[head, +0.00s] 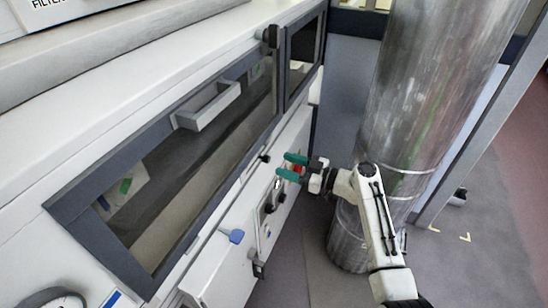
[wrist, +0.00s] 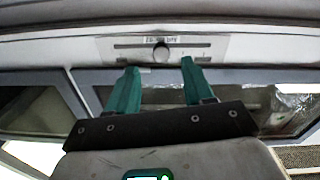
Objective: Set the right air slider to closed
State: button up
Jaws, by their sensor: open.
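In the wrist view, a pale plate (wrist: 200,43) with a printed label carries a narrow horizontal slot. A dark round slider knob (wrist: 160,53) sits about midway along the slot. The label is too blurred to read fully. My gripper (wrist: 159,63) is open, with its two green fingers pointing toward the plate on either side of the knob; I cannot tell how far short of it they are. In the head view, my gripper (head: 282,163) is beside the lower right front of the machine. I cannot tell for sure which knob there is the slider.
The machine's long window (head: 190,165) has a dark frame and a pale handle (head: 207,106).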

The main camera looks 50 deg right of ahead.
aim_at(269, 160)
jog(key=shift+p+x, duration=0.4)
jog(key=shift+x, duration=2.1)
jog(key=shift+s+a, duration=0.1)
jog(key=shift+a, duration=0.05)
jog(key=shift+c, duration=0.5)
grip_shut()
